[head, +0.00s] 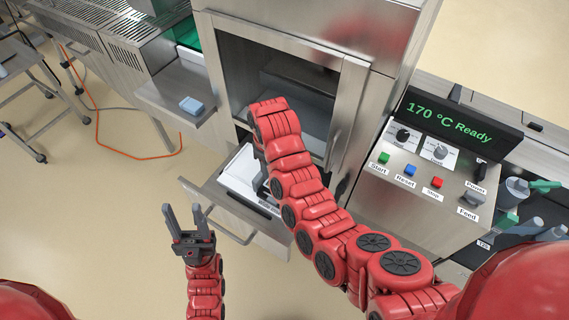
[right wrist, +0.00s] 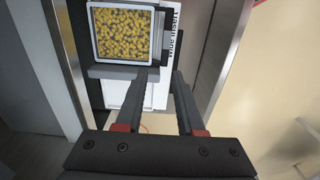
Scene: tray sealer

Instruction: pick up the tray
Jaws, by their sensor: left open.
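The tray (right wrist: 122,36) is square with a pale rim and full of small yellow pieces. It shows at the upper left of the right wrist view; in the head view I cannot make it out, and my right arm covers part of that area. My right gripper (right wrist: 161,74) has its two dark fingers apart, with the tray beyond and to the left of their tips. In the head view its fingers are mostly hidden by my arm. My left gripper (head: 189,222) is open and empty, over the floor left of the pulled-out drawer.
The drawer (head: 212,190) with a white insert stands out from the steel sealer (head: 305,30), whose front opening is above it. A side shelf (head: 165,97) holds a blue block (head: 192,105). The control panel (head: 440,165) reads "170 °C Ready".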

